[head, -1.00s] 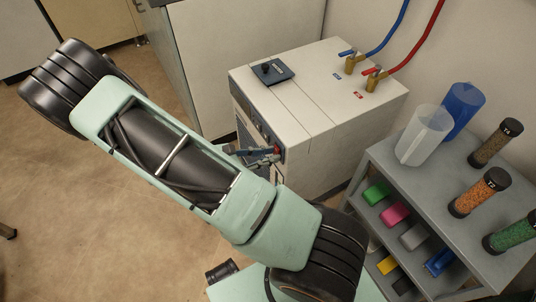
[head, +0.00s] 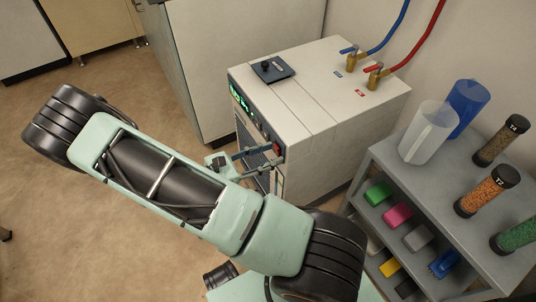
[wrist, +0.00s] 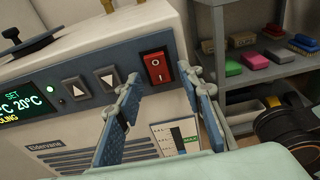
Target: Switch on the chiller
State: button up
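The chiller (head: 318,95) is a pale box with a dark blue front panel, in the middle of the head view. Its red rocker switch (wrist: 157,67) shows in the wrist view on the panel's right part, and also in the head view (head: 277,149). The chiller's display (wrist: 28,104) is lit and reads "SET" and "20°C", with a green light beside it. My gripper (wrist: 160,85) is open and empty, its two blue-padded fingers apart. The switch shows just beyond and between the fingertips, uncovered. In the head view my gripper (head: 258,160) is in front of the panel.
Two arrow buttons (wrist: 92,86) sit left of the switch. A level gauge (wrist: 176,137) is below it. Blue and red hoses with valves (head: 375,75) rise from the chiller's top. A grey shelf cart (head: 400,175) with jugs, tubes and coloured blocks stands close on the right.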

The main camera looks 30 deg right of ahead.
jog(key=a+r, duration=0.1)
jog(key=a, duration=1.1)
jog(key=shift+s+r, duration=0.2)
jog(key=shift+r, duration=0.1)
